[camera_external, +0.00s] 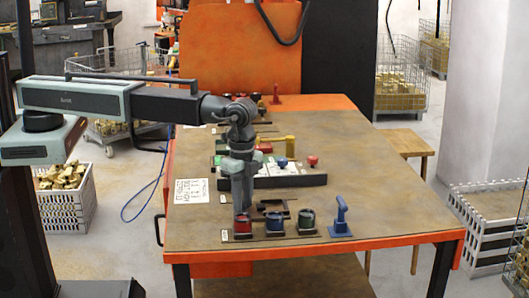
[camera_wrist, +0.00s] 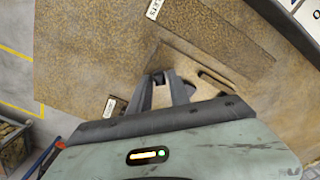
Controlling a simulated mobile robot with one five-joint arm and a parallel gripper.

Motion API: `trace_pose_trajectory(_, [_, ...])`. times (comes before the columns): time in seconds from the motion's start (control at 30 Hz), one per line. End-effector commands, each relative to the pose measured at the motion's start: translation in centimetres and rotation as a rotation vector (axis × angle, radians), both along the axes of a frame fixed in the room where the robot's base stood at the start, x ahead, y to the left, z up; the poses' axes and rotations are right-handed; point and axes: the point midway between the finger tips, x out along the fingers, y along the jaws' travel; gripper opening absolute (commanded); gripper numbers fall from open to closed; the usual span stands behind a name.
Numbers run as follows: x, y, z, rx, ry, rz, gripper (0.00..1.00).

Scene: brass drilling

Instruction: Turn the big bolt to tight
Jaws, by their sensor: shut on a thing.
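My gripper (camera_external: 243,208) points down at the left end of a low dark plate (camera_external: 272,204) on the workbench. In the wrist view my gripper (camera_wrist: 165,92) has its fingers close together, with a small dark bolt head (camera_wrist: 158,77) at their tips, which I take to be the big bolt. My fingers are shut on it. The bolt is mostly hidden by the fingers, and its turn angle cannot be told. The plate also shows beside the fingers in the wrist view (camera_wrist: 190,60).
Close in front of my gripper stands a red round piece (camera_external: 243,226). The bench (camera_external: 395,190) is clear at right.

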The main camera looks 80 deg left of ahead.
Motion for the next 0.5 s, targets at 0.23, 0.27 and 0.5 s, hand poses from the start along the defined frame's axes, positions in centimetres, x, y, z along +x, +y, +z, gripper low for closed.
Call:
trace_pose_trajectory(0.23, [-0.03,0.02,-0.02,0.001,0.001,-0.056,0.00])
trace_pose_trajectory(0.27, [-0.03,0.01,-0.02,0.001,0.001,-0.059,0.00])
trace_pose_trajectory(0.5, [-0.03,0.01,-0.02,0.000,0.001,-0.066,0.00])
